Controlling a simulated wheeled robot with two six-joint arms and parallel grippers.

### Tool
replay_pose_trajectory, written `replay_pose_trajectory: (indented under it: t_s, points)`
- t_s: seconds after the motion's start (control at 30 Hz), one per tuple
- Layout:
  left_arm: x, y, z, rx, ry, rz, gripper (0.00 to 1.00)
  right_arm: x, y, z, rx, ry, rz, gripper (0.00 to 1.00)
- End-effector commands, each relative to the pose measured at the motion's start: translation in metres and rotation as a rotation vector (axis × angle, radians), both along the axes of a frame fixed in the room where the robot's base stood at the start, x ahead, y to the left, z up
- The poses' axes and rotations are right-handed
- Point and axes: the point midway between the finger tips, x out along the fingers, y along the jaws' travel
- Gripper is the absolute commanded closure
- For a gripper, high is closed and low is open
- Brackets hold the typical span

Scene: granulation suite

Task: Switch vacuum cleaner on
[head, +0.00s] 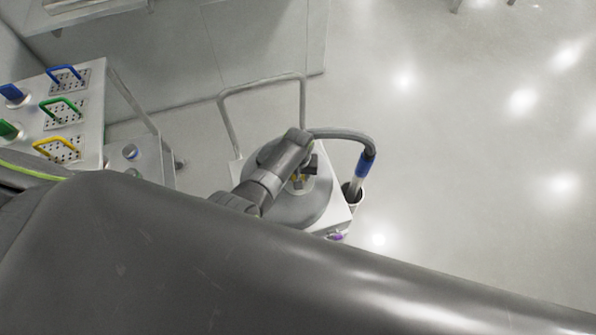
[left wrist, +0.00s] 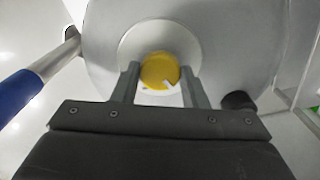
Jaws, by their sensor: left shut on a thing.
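The vacuum cleaner (head: 309,207) is a round grey drum on a white wheeled base with a push handle. In the left wrist view its grey top (left wrist: 235,45) fills most of the picture. A yellow knob (left wrist: 159,69) with a white mark sits on a pale round plate there. My left gripper (left wrist: 159,76) is over the top, its two fingers on either side of the knob, shut on it. In the head view my left gripper (head: 302,179) reaches down over the drum and mostly hides the knob. My right gripper is not in view.
A grey hose with a blue cuff (head: 364,165) stands in a holder at the cleaner's right. At the left a white table (head: 90,140) carries blue, green and yellow handled tools. The floor (head: 480,150) to the right is clear.

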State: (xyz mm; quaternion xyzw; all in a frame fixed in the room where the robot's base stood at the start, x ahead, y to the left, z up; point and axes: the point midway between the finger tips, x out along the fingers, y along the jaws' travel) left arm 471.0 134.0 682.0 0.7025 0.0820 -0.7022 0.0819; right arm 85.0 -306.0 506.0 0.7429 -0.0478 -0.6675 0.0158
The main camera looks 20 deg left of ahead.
Motion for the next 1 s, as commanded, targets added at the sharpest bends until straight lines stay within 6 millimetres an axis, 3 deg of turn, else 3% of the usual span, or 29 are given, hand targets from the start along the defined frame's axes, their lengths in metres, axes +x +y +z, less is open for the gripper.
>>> replay_pose_trajectory:
  t_s: [0.4,1.0]
  points:
    - [-0.001,0.001,0.001,0.000,0.003,-0.397,0.83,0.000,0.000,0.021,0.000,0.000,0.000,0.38]
    - [0.000,0.000,0.001,0.000,0.001,-0.943,0.83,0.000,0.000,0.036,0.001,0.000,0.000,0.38]
